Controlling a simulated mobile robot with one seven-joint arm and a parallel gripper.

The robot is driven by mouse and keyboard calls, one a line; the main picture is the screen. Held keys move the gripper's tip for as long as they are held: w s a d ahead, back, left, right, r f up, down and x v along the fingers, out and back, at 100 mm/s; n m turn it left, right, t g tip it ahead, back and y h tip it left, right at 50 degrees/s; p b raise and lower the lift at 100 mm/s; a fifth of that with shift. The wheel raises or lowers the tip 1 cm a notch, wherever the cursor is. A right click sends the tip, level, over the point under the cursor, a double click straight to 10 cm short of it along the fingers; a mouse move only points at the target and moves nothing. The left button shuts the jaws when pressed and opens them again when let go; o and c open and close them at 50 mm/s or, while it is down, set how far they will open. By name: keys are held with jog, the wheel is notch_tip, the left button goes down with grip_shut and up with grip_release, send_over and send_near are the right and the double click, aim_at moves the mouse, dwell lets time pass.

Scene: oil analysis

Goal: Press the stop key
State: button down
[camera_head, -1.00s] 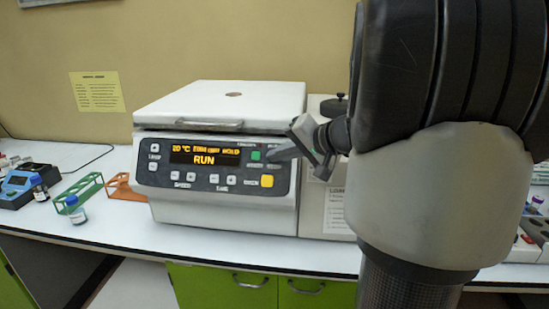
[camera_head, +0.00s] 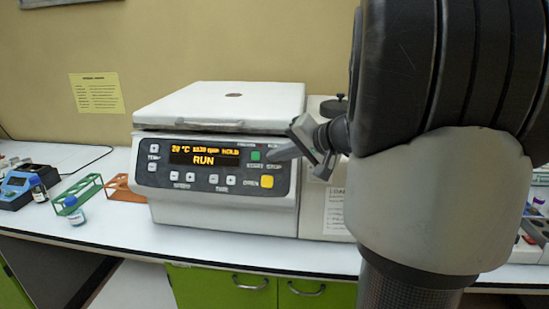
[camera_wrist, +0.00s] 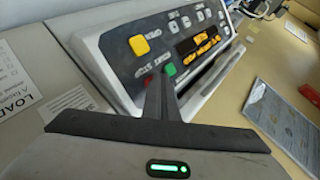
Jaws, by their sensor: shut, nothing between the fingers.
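The white and dark centrifuge (camera_head: 220,105) stands on the bench with its lid closed, and its display (camera_head: 204,156) reads RUN. The green start key (camera_head: 255,155) is at the right of its panel and also shows in the wrist view (camera_wrist: 170,69).
The yellow open key (camera_head: 267,182) lies below the start and stop keys. Left of the centrifuge are a green rack (camera_head: 85,188), an orange rack (camera_head: 122,190) and a small bottle (camera_head: 74,212). A grey-white device (camera_head: 318,200) stands close on the right.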

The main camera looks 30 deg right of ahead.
jog(key=shift+s+a+r, duration=0.3)
jog(key=shift+s, duration=0.15)
jog(key=shift+s+r, duration=0.1)
jog(key=s+a+r, duration=0.2)
jog(key=s, duration=0.1)
jog(key=shift+s+a+r, duration=0.15)
jog(key=shift+r, duration=0.1)
dwell(0.7)
